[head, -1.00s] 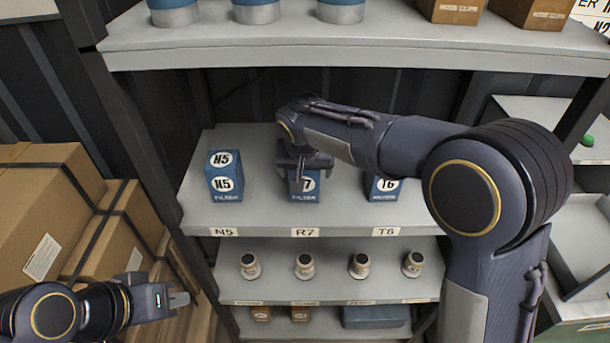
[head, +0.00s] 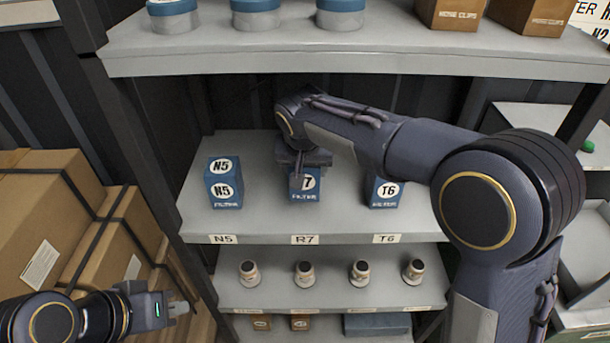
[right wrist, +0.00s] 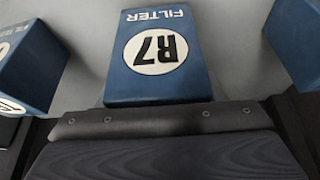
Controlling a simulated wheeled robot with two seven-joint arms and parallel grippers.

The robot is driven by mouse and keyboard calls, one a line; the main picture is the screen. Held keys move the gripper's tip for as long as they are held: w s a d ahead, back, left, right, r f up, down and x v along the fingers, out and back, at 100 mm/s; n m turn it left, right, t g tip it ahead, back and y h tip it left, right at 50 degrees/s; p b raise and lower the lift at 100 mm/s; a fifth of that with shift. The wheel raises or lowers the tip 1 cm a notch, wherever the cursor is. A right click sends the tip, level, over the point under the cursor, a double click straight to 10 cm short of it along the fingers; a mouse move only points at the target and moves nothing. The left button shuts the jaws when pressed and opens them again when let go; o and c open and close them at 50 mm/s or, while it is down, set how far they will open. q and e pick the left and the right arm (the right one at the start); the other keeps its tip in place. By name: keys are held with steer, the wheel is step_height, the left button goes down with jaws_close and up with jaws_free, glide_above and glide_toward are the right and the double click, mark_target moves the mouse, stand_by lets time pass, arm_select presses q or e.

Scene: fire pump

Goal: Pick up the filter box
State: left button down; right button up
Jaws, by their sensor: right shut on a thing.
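The blue R7 filter box (head: 308,188) is at the middle of the shelf, behind the R7 label, with its top and left part hidden by my right gripper (head: 300,165). My right gripper is shut on this box from above and seems to hold it slightly off the shelf. In the right wrist view the box (right wrist: 195,80) shows its "R7 FILTER" face close at the gripper. Blue boxes N5 (head: 224,190) and T6 (head: 383,192) stand on either side. My left gripper (head: 180,308) is at lower left, away from the shelf; its finger gap is unclear.
The shelf board (head: 260,225) has bare room between the boxes. An upper shelf (head: 350,62) with tins and brown boxes hangs above my right arm. Cardboard boxes (head: 45,215) are stacked at left.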

steer(key=s+r+b, duration=0.1)
steer(key=s+b, duration=0.3)
steer(key=s, duration=1.4)
steer(key=shift+a, duration=0.45)
